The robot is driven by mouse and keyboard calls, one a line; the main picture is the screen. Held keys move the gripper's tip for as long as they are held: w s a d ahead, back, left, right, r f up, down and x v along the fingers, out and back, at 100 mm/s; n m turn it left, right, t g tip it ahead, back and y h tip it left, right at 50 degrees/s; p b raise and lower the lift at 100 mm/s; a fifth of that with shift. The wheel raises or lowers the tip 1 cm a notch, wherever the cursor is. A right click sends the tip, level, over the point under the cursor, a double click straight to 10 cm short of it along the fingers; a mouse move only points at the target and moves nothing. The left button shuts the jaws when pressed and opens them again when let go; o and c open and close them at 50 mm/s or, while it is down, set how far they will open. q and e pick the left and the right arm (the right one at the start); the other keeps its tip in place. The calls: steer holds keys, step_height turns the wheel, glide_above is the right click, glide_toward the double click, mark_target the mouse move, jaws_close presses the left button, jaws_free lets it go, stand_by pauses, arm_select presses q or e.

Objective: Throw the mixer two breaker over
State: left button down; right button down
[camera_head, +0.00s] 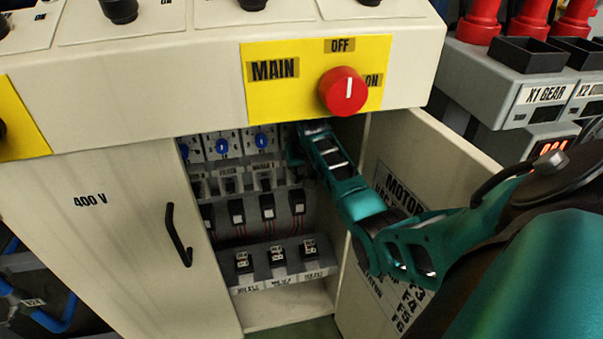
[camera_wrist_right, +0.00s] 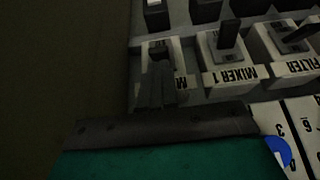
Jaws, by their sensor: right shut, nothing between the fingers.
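The mixer two breaker (camera_wrist_right: 142,68) is the end one of a labelled row in the right wrist view. Only the first letter of its label shows, and my fingers hide part of its front. My right gripper (camera_wrist_right: 160,75) is shut and empty, with its tips right at this breaker's dark lever. I cannot tell whether they touch it. In the head view my right gripper (camera_head: 296,163) is inside the open cabinet and covers the right end of the breaker row. My left gripper is out of view.
The mixer 1 breaker (camera_wrist_right: 228,58) and the filter breaker (camera_wrist_right: 290,45) sit close beside it. A closed 400 V door (camera_head: 110,240) is at left.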

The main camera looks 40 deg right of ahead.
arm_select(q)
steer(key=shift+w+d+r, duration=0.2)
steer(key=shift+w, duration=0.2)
arm_select(e)
steer(key=shift+x, duration=0.95)
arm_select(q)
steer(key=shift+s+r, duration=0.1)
arm_select(e)
steer(key=shift+s, duration=0.15)
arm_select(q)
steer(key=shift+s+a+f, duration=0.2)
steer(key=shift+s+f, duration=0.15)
arm_select(e)
steer(key=shift+s+a+f+t+h, duration=0.1)
steer(key=shift+f+t+h, duration=0.05)
steer(key=shift+t+h, duration=0.2)
